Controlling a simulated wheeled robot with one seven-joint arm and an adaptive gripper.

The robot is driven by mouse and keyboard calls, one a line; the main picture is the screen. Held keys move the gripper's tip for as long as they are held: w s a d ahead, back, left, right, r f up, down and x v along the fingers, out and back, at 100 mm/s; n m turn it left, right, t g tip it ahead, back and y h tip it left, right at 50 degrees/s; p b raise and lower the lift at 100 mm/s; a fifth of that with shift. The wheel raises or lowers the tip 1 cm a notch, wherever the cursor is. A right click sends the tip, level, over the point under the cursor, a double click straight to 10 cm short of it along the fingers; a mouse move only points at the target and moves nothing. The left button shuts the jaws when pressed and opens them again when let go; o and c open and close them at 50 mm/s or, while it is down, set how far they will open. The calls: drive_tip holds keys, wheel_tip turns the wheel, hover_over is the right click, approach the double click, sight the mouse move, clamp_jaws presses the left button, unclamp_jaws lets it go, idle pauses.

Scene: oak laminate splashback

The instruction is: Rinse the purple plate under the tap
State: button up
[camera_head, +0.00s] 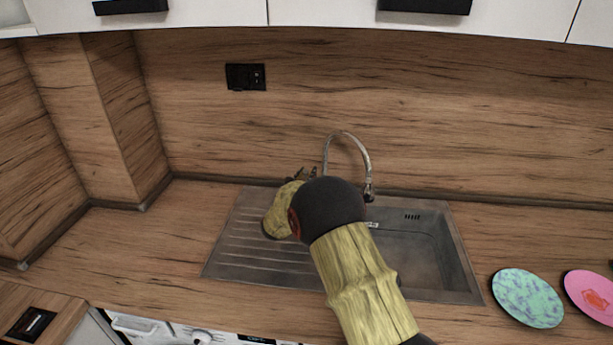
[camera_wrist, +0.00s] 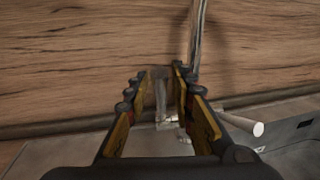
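A teal plate with bluish marbling (camera_head: 528,297) lies flat on the counter right of the sink. A pink plate with a red patch (camera_head: 592,295) lies beside it, cut by the picture's edge. I see no plainly purple plate. The tap (camera_head: 346,136) arches over the sink basin (camera_head: 420,255); no water shows. My gripper (camera_head: 303,174) is behind the drainboard, left of the tap, partly hidden by my wrist. In the wrist view my gripper (camera_wrist: 159,72) is open, with part of the tap's metalwork (camera_wrist: 161,100) showing between the fingers; I cannot tell whether they touch it.
The ribbed drainboard (camera_head: 245,245) is bare. The wooden splashback (camera_head: 450,110) rises close behind the tap, with a black socket (camera_head: 246,77) on it. The counter left of the sink (camera_head: 150,240) is clear. White cupboards (camera_head: 320,12) hang above.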

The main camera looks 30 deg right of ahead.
clamp_jaws()
idle(0.6)
